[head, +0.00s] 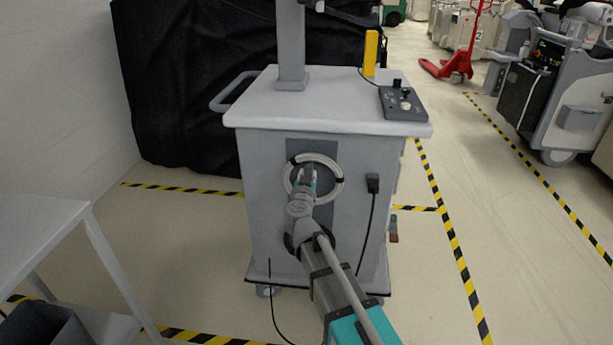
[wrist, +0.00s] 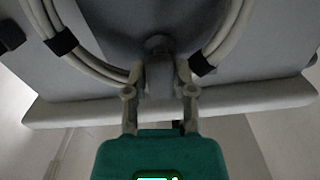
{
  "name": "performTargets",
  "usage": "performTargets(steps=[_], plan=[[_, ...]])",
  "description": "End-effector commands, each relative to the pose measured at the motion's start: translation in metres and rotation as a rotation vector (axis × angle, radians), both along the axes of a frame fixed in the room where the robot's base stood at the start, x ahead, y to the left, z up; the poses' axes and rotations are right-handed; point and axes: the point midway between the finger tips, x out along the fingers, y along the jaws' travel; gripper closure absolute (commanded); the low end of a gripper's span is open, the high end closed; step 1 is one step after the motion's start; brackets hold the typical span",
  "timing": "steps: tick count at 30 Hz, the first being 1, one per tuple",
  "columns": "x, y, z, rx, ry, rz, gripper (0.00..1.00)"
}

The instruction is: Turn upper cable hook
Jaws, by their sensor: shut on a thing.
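The grey cart (head: 262,175) stands in the middle of the head view. A pale cable coil (head: 338,185) with dark straps hangs on a darker panel on its front. In the wrist view the cable (wrist: 232,30) arcs to both sides of the upper cable hook (wrist: 158,75), a grey, rounded piece. My gripper (head: 307,178) is at the upper middle of the coil and largely hides the hook in the head view. In the wrist view my gripper's fingers (wrist: 160,88) are shut on the hook, one on each side.
A control box (head: 403,103) and a yellow post (head: 371,53) are on the cart's top. A black cord (head: 374,215) hangs right of the coil. A white table (head: 40,235) stands at left, and a black cover (head: 190,90) is behind.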

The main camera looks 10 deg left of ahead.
Motion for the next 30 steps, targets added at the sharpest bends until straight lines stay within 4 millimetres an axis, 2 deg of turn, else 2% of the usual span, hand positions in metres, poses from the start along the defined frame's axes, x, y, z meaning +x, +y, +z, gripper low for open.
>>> performTargets(steps=[9, 22, 23, 28, 30], plan=[[0.0015, -0.0019, 0.0002, -0.118, -0.015, -0.002, 1.00], [0.0018, -0.0021, 0.0002, -0.131, -0.018, -0.002, 1.00], [0.0018, -0.0021, 0.0002, -0.131, -0.018, -0.002, 0.63], [0.0014, -0.0021, 0.0001, -0.129, -0.017, -0.002, 0.31], [0.0012, -0.0021, 0.0000, -0.129, -0.017, -0.002, 0.31]])
